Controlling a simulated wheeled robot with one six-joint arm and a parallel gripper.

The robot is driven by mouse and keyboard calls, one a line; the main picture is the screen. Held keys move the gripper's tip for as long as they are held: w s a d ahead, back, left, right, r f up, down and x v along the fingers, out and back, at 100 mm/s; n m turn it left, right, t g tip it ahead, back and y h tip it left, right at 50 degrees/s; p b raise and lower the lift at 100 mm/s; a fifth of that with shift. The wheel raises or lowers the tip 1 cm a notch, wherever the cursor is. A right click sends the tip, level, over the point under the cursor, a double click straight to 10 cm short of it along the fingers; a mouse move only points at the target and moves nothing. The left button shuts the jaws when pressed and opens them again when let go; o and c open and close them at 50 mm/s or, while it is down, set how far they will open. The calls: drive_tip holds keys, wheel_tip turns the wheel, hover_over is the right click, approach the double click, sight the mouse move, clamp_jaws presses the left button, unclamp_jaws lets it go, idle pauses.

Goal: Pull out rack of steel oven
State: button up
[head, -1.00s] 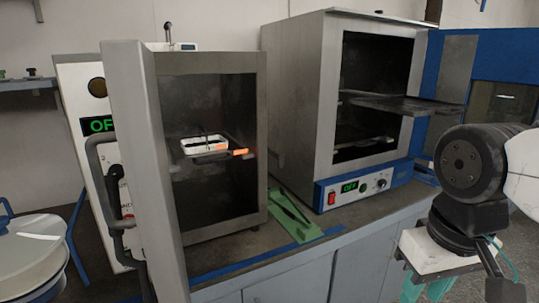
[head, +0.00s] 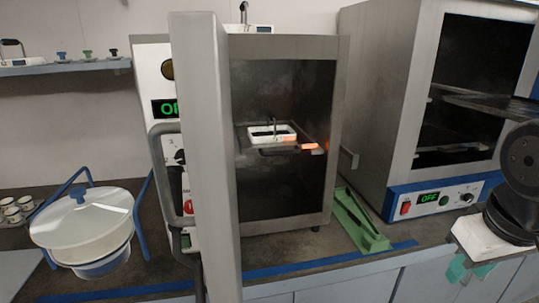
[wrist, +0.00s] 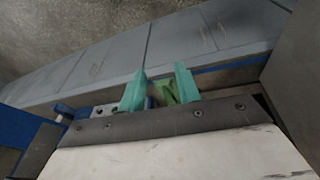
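The smaller steel oven (head: 287,49) stands in the middle of the head view, its thick door (head: 205,150) swung open toward me. Inside, a rack (head: 280,149) at mid height carries a small white-rimmed tray (head: 282,131); an orange glow shows at its right. A larger steel oven (head: 395,80) with a blue front panel stands at right, open, with a dark rack (head: 475,100) sticking out. My gripper (head: 470,272) is low at the right, in front of the counter, away from both racks. Its teal fingers are apart and appear empty in the wrist view (wrist: 159,80).
A green stand (head: 362,225) lies on the counter between the ovens; green also shows beyond my fingers in the wrist view (wrist: 167,93). A white lidded pot (head: 82,222) in a blue frame stands left of the door. A shelf (head: 65,68) hangs at upper left.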

drive_tip(key=w+a+n+t, duration=0.1)
drive_tip(key=w+n+t, duration=0.35)
drive_tip(key=w, duration=0.85)
drive_tip(key=n+t+y, duration=0.5)
drive_tip(key=n+y, duration=0.6)
drive_tip(key=n, duration=0.8)
approach(285, 154)
drive_tip(key=r+x, duration=0.1)
drive_tip(key=x, duration=0.7)
drive_tip(key=f+x, duration=0.1)
drive_tip(key=x, duration=0.1)
drive_tip(key=shift+w+a, duration=0.2)
drive_tip(key=shift+w, duration=0.05)
clamp_jaws()
